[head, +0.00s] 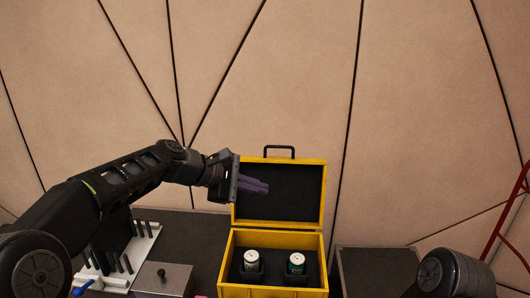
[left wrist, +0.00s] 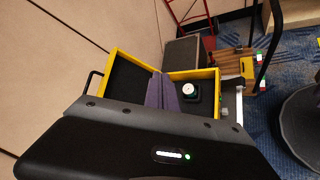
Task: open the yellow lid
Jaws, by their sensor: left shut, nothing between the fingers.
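The yellow lid (head: 280,223) of the yellow box (head: 272,235) stands open and upright at the back, its black inner side facing me and a black handle on its top edge. Two white-topped cans, one (head: 251,260) and another (head: 296,263), sit in the box's black insert. My left gripper (head: 267,187) is shut and empty, its purple fingers in front of the lid's upper left part. In the left wrist view the shut fingers (left wrist: 161,90) cover part of the lid (left wrist: 125,82) and box; one can (left wrist: 188,90) shows. My right gripper is not in view.
A white rack with black pegs (head: 122,262) and a grey block with a black knob (head: 162,278) stand left of the box. A dark crate (head: 378,268) is to its right. A padded wall rises behind. A red metal frame (head: 508,215) stands at the far right.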

